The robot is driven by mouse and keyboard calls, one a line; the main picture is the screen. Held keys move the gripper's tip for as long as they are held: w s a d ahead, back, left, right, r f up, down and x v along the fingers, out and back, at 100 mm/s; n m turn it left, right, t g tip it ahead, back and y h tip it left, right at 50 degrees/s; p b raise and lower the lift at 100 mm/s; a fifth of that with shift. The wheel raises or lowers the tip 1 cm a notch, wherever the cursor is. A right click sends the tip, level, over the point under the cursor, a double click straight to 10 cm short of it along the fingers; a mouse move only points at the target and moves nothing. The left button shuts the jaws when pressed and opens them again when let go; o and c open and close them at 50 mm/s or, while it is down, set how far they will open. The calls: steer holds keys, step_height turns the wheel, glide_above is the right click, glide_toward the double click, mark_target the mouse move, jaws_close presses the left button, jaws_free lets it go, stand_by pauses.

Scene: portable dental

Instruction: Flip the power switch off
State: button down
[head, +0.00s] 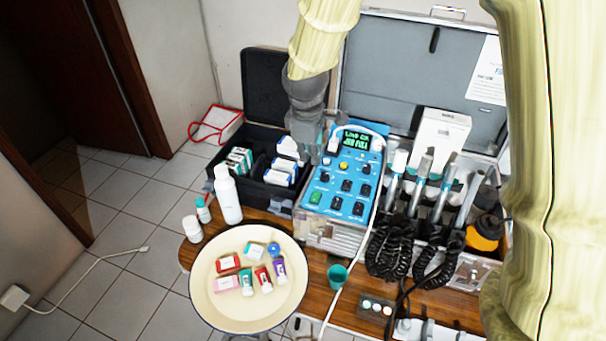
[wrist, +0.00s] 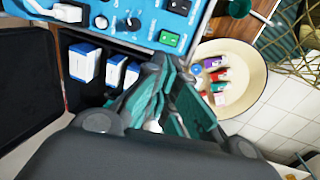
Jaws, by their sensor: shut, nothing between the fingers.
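The blue control panel (head: 345,172) of the dental unit has a lit green display, knobs and several dark rocker switches. A green rocker switch (head: 316,197) sits at its lower left corner; it also shows in the wrist view (wrist: 169,39). Its label is too small to read, and I cannot tell its position. My gripper (head: 314,150) is over the panel's left edge, beside the black case. In the wrist view my gripper (wrist: 165,66) is shut and empty, with its fingertips below the green switch in the picture and apart from it.
A black case (head: 262,95) with white boxes stands left of the panel. Corded handpieces (head: 432,190) stand to its right. A cream round tray (head: 215,300) with small tubes, a white bottle (head: 227,195) and a green cup (head: 337,274) are in front.

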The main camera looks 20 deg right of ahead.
steer(key=p, duration=0.2)
glide_toward(311, 194)
steer(key=shift+w+d+f+p, duration=0.1)
steer(key=shift+f+p, duration=0.3)
steer(key=shift+f, duration=0.6)
steer(key=shift+w+d+f+p, duration=0.15)
steer(key=shift+f+p, duration=0.25)
steer(key=shift+f, duration=0.6)
steer(key=shift+w+d+f+p, duration=0.1)
steer(key=shift+f+p, duration=0.3)
steer(key=shift+f, duration=0.6)
steer(key=shift+a, duration=0.1)
